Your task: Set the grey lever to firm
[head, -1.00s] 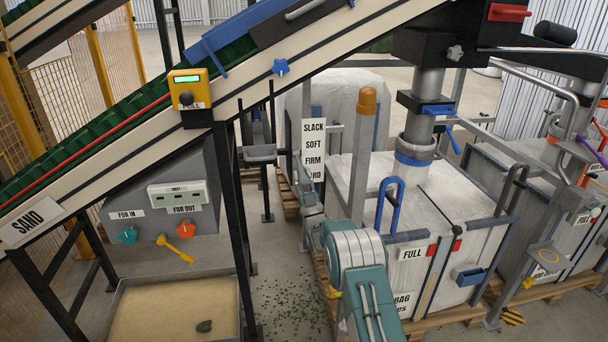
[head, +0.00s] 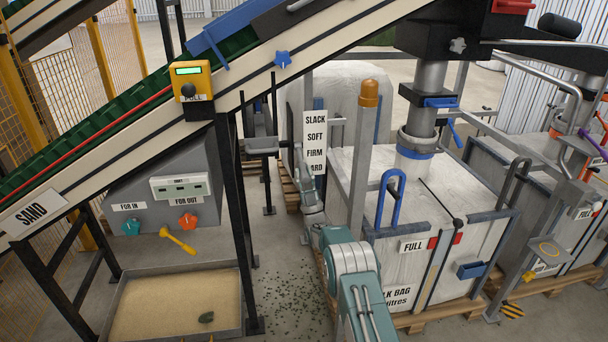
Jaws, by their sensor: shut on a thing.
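A white sign (head: 315,135) reads SLACK, SOFT, FIRM and, partly covered, HARD, from top to bottom. It stands upright in the middle of the head view. My gripper (head: 303,178) is at the sign's lower left, around the height of FIRM and HARD, and covers the start of HARD. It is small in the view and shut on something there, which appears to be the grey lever. The lever is mostly hidden behind my gripper, so its exact setting cannot be told.
A post with an orange cap (head: 370,95) stands right of the sign. A white bulk bag (head: 400,265) in a frame is close on the right. A sand tray (head: 237,305), a black conveyor leg (head: 232,190) and a grey control box (head: 150,205) lie left. Grit covers the floor between.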

